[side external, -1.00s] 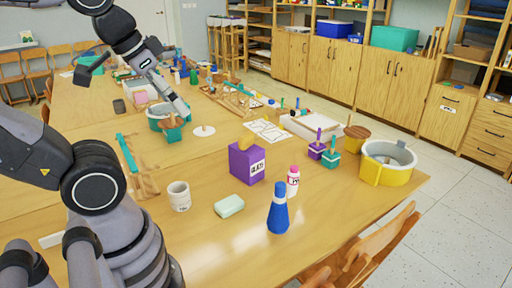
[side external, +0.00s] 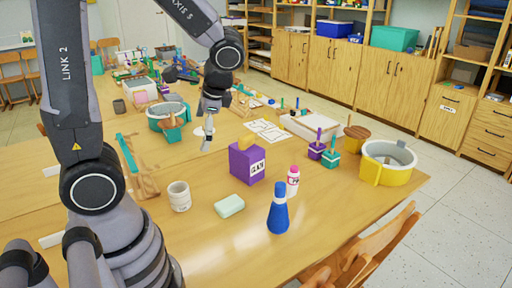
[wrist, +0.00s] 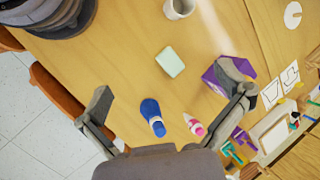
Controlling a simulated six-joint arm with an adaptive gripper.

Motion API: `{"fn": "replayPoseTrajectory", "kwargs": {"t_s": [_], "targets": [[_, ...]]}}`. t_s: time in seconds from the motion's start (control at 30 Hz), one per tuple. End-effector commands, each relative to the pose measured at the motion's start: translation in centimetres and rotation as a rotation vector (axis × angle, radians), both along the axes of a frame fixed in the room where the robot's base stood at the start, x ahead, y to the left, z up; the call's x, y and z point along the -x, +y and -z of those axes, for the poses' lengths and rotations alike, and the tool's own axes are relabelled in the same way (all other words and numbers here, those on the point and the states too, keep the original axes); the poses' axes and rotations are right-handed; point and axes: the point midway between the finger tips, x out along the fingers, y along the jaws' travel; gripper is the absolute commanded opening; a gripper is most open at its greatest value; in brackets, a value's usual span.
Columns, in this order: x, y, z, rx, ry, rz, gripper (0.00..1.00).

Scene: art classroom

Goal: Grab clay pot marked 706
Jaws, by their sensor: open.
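A pale clay pot (side external: 179,197) with a small dark mark, too small to read surely, stands upright on the table in the side external view. It is at the top edge of the wrist view (wrist: 180,8), partly cut off. My gripper (side external: 208,138) hangs above the table, behind and to the right of the pot, pointing down and apart from it. In the wrist view its two fingers (wrist: 165,82) are spread wide with nothing between them.
A purple box (side external: 246,162), a pale green block (side external: 229,206), a blue bottle (side external: 278,212) and a small white-and-pink bottle (side external: 293,182) stand near the pot. A wooden rack (side external: 140,180) lies left of it. The front table surface is mostly clear.

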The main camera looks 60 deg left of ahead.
Motion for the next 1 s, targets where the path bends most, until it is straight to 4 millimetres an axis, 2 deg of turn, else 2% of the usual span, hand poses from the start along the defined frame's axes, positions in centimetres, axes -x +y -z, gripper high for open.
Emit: {"fn": "replayPoseTrajectory", "kwargs": {"t_s": [0.03,0.23,0.5,0.6,0.77,1.0], "targets": [[-0.6,0.6,1.8,-0.043,0.092,0.040,0.99],[-2.5,3.0,8.3,-0.196,0.391,0.226,0.99],[-2.8,5.4,17.5,-0.326,0.723,0.504,0.99],[-2.5,5.9,19.7,-0.346,0.792,0.572,0.99],[-2.1,6.4,21.4,-0.359,0.838,0.621,0.99],[-0.5,10.0,23.2,-0.354,0.844,0.620,0.99]]}}
